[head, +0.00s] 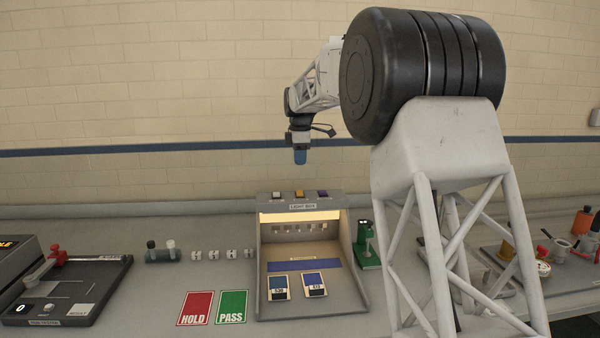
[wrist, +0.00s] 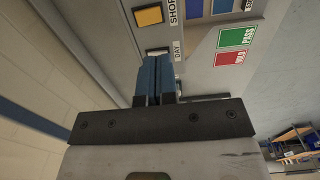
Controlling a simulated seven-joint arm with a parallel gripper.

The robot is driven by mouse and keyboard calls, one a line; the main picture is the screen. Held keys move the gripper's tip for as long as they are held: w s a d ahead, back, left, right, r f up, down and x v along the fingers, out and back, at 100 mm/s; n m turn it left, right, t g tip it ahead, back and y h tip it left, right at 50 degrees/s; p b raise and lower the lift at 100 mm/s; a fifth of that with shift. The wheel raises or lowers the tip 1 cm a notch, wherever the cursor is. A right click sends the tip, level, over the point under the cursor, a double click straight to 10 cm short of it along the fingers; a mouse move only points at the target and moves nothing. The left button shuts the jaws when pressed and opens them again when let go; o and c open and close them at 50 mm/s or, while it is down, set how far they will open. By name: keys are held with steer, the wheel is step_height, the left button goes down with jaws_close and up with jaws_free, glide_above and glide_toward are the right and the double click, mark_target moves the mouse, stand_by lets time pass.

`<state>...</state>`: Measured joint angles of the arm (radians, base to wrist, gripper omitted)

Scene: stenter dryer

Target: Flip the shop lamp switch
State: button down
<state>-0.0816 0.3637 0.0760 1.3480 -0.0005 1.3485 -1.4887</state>
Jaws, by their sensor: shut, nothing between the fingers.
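The light box (head: 350,262) stands on the bench, lit inside, with a row of three switches on its top. The yellow switch (head: 299,194) is in the middle; in the wrist view this yellow switch (wrist: 149,16) sits beside a label that reads SHOP. A pale switch (head: 277,195) is on its left; in the wrist view the pale switch (wrist: 157,51) is beside a DAY label and partly hidden by my fingers. A blue-violet switch (head: 322,193) is on the right. My gripper (head: 300,162) is shut and empty, pointing down above the switches, apart from them. Its blue fingertips (wrist: 160,62) meet.
Two blue fabric samples (head: 314,284) lie inside the box. Red HOLD (head: 195,308) and green PASS (head: 232,307) cards lie in front at left. A green device (head: 367,248) stands right of the box. The wall is close behind the bench.

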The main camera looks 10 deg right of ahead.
steer(key=shift+s+r, duration=0.15)
steer(key=shift+r, duration=0.7)
steer(key=shift+s+r, duration=0.1)
steer(key=shift+r, duration=0.75)
steer(key=s+d+m, duration=0.2)
steer(key=s+m, duration=0.1)
steer(key=s, duration=0.8)
steer(key=s+d+m+t, duration=0.1)
steer(key=s+d+m, duration=0.15)
steer(key=s, duration=0.85)
steer(key=s+d+m, duration=0.1)
steer(key=s+m, duration=0.3)
steer(key=s, duration=0.7)
steer(key=s+d+f+m, duration=0.1)
steer(key=s+f+m, duration=0.3)
steer(key=s, duration=1)
steer(key=s+d+f+m+t, duration=0.1)
steer(key=s+f+m, duration=0.3)
steer(key=s+f, duration=0.7)
steer(key=s, duration=0.4)
steer(key=shift+s+d+f+m+t, duration=0.25)
steer(key=shift+s+f+m+t, duration=0.05)
steer(key=shift+m, duration=0.05)
